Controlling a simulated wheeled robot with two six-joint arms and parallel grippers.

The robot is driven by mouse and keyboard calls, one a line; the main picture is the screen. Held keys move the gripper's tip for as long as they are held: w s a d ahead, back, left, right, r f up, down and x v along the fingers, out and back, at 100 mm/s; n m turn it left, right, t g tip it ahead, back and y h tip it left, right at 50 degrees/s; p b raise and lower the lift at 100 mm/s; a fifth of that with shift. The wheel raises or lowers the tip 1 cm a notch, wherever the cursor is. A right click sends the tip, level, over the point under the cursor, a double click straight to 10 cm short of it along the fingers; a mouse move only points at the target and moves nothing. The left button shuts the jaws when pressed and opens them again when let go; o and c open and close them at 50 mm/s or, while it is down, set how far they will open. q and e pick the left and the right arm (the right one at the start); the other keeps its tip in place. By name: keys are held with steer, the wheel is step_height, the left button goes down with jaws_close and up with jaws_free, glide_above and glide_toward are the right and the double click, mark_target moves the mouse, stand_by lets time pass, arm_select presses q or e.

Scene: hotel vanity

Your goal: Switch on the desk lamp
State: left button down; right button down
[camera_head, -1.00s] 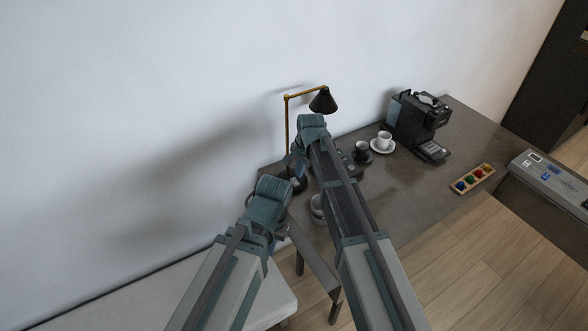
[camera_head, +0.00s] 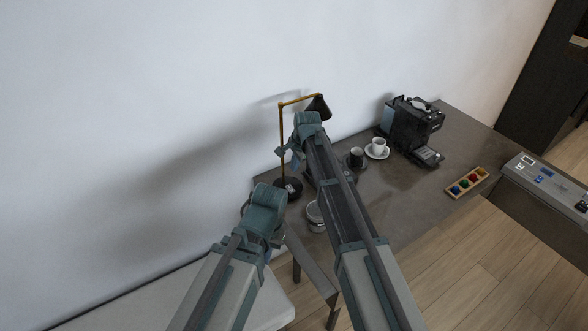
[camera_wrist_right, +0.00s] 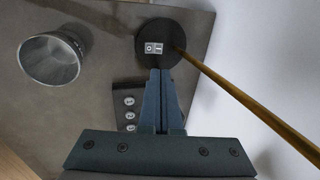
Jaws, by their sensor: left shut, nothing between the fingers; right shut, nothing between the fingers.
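The desk lamp has a thin brass stem (camera_head: 282,135), a dark cone shade (camera_head: 322,104) and a round black base (camera_head: 290,187). In the right wrist view the base (camera_wrist_right: 177,38) carries a small white switch plate (camera_wrist_right: 154,48) marked O and I. My right gripper (camera_wrist_right: 160,72) is shut and empty. Its tips appear just below the switch plate, over the base's near edge; I cannot tell whether they touch it. In the head view my right gripper is beside the stem. My left gripper (camera_head: 272,238) is lower, in front of the desk, its fingers mostly hidden.
The wall is close behind the lamp.

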mark_target(288, 187)
steer(key=b+x, duration=1.1)
steer(key=x, duration=0.1)
steer(key=shift+f, duration=0.3)
steer(key=shift+w+a, duration=0.1)
steer(key=shift+w+a+f, duration=0.1)
steer(key=shift+w+f, duration=0.1)
steer(key=shift+w, duration=0.05)
steer(key=shift+s, duration=0.3)
steer(key=shift+s+d+g, duration=0.3)
steer(key=shift+s+d, duration=0.2)
steer(key=shift+s, duration=0.2)
